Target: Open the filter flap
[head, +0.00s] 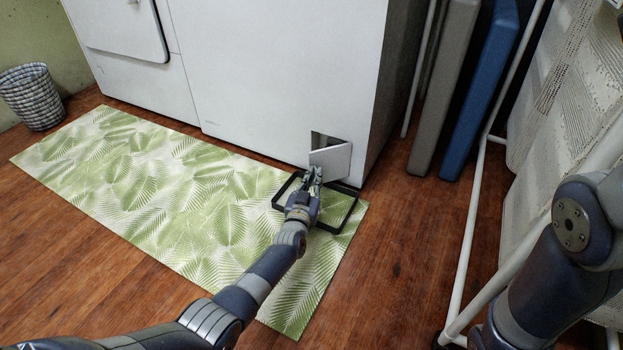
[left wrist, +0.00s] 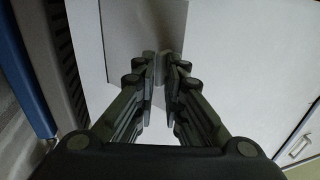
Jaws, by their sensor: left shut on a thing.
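The filter flap (head: 331,161) is a small light panel low on the front of the white machine (head: 285,75), near its right corner. It stands swung out from the front, with a dark opening (head: 321,139) showing above and behind it. My left gripper (head: 314,176) is at the flap's lower left edge, shut on it. In the left wrist view the flap (left wrist: 133,38) is a grey panel beyond the fingertips (left wrist: 160,76), and a narrow light piece shows between them. How deep the grip is cannot be told. My right arm shows at the right; its gripper is out of view.
A black-rimmed shallow tray (head: 345,222) lies on the green leaf-pattern mat (head: 170,190) below the flap. Grey (head: 443,85) and blue (head: 480,90) panels lean right of the machine, near a white pipe rack (head: 474,220). A woven basket (head: 32,97) stands far left.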

